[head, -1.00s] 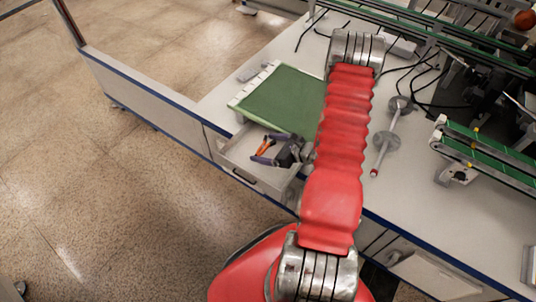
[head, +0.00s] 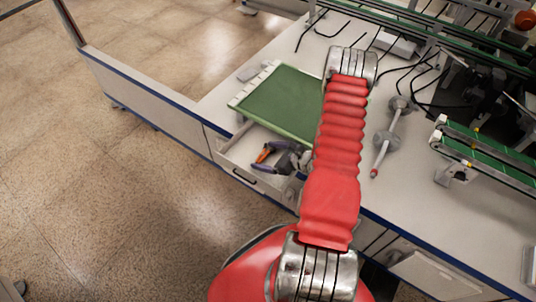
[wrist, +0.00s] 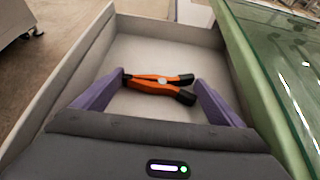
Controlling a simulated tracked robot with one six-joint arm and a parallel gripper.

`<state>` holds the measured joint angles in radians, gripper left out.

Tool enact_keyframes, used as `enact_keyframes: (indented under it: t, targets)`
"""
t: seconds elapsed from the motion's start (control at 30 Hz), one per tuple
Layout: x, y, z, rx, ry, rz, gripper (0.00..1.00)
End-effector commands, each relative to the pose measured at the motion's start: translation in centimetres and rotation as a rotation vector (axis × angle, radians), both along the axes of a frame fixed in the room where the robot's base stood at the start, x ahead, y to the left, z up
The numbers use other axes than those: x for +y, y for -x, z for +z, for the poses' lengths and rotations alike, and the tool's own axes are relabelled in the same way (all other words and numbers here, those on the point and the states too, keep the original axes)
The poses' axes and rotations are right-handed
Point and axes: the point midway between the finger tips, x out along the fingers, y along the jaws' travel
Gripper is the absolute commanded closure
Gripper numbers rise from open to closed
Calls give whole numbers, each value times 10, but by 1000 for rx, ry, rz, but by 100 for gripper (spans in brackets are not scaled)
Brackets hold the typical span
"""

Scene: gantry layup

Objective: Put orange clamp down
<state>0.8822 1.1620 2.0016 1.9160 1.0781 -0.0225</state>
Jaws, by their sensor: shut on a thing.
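The orange clamp (wrist: 157,82), with black tips, lies across between the two purple fingers of my gripper (wrist: 161,86) in the wrist view. My gripper is shut on it, with a finger at each end. The clamp is inside or just above the open white drawer (wrist: 122,59); I cannot tell whether it touches the drawer floor. In the head view, the orange of the clamp (head: 264,154) shows at the drawer's left part, beside my gripper (head: 268,154). My arm hides part of the drawer's right side.
A grey rod with round discs (head: 386,140) lies right of my arm. Green conveyors (head: 485,152) stand at the right. The drawer floor around the clamp looks clear.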

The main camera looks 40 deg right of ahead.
Motion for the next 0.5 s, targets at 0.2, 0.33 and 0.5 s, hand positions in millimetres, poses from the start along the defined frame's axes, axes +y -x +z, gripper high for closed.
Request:
enact_keyframes:
  t: [0.2, 0.33, 0.5]
  targets:
    - [-1, 0, 0, 0, 1, 0, 32]
    - [-1, 0, -2, 0, 0, -1, 32]
    - [-1, 0, -1, 0, 1, 0, 0]
